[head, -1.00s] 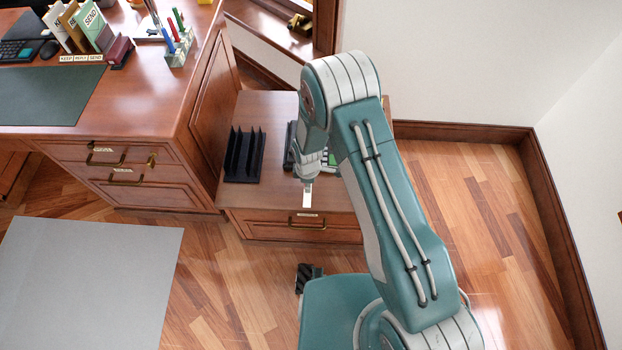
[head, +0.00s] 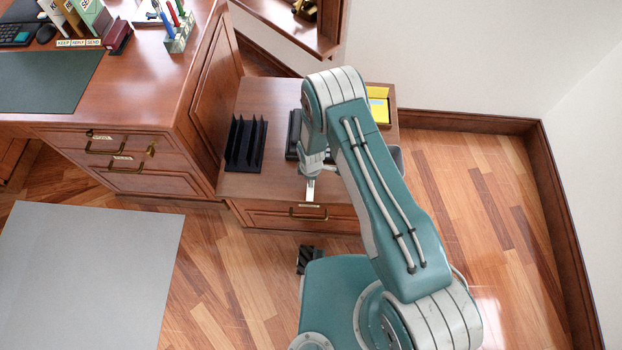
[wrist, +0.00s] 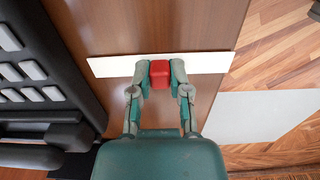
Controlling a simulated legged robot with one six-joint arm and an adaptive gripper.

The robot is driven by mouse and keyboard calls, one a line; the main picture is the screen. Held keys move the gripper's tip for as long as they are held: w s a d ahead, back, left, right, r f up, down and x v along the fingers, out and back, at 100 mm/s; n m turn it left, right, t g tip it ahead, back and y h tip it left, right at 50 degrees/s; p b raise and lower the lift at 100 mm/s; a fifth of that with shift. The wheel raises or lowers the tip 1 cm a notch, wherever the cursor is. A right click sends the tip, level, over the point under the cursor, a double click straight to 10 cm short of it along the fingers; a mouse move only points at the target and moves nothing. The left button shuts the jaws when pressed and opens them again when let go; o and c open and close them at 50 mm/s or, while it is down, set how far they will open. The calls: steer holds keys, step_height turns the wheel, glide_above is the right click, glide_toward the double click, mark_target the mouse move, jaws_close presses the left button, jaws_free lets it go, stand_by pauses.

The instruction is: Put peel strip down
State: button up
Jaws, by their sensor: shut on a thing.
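The peel strip is a long white strip (wrist: 110,66) in the wrist view, lying crosswise in front of my fingertips. My gripper (wrist: 159,76) is shut on a small red block (wrist: 159,70) at the middle of the strip, which looks like its grip tab. In the head view, the strip (head: 310,190) shows as a short white piece below my gripper (head: 312,172), over the front edge of the low wooden cabinet (head: 265,190). I cannot tell whether the strip touches the cabinet top.
A black slotted rack (head: 246,143) stands on the cabinet's left side. A black device with pale keys (wrist: 40,80) lies close to my gripper's left in the wrist view. A yellow item (head: 379,107) is at the back right. The bigger desk (head: 140,95) stands left.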

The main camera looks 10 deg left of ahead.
steer(key=o, duration=0.7)
steer(key=shift+f, duration=0.1)
